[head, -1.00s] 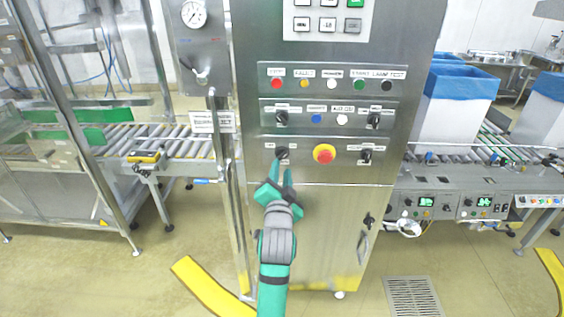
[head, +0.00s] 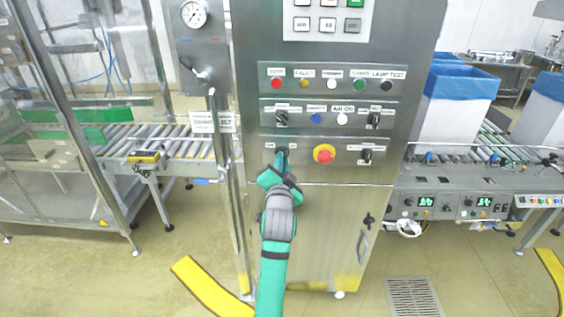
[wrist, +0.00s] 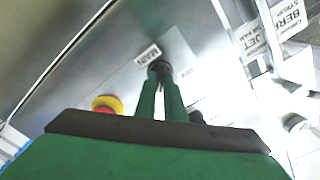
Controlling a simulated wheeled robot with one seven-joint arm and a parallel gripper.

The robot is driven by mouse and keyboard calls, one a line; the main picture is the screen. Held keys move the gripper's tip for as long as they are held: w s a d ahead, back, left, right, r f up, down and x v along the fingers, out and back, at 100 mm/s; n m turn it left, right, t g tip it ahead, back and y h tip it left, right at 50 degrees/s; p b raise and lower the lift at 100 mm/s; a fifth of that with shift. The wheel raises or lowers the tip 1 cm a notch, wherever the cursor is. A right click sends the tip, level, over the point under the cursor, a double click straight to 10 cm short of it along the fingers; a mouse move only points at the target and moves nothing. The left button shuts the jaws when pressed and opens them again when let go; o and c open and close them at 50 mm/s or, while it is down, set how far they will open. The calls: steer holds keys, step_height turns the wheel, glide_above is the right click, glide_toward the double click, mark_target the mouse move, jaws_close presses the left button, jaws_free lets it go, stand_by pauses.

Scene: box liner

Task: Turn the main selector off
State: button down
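The main selector (head: 283,151) is a small black knob at the left of the lowest row of the control cabinet, mostly covered by my gripper in the head view. In the wrist view the selector (wrist: 159,67) shows as a dark knob at the fingertips, beside a label reading MAIN (wrist: 148,55). My gripper (head: 282,156) is at the knob, with its two green fingers close together. In the wrist view the fingertips (wrist: 161,77) lie on either side of the knob and appear closed on it. The knob's exact angle is hidden.
A red emergency button (head: 324,154) with a yellow collar sits just right of the selector, with another black selector (head: 366,155) farther right. Buttons and selectors fill the rows above. A vertical pipe (head: 221,150) runs along the cabinet's left side.

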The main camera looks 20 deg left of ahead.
steer(key=shift+n, duration=0.3)
steer(key=shift+a+f+n, duration=0.1)
steer(key=shift+a+n, duration=0.05)
steer(key=shift+n, duration=8.45)
steer(key=c, duration=1.8)
jaws_free()
steer(key=shift+c, duration=0.2)
steer(key=shift+s, duration=0.15)
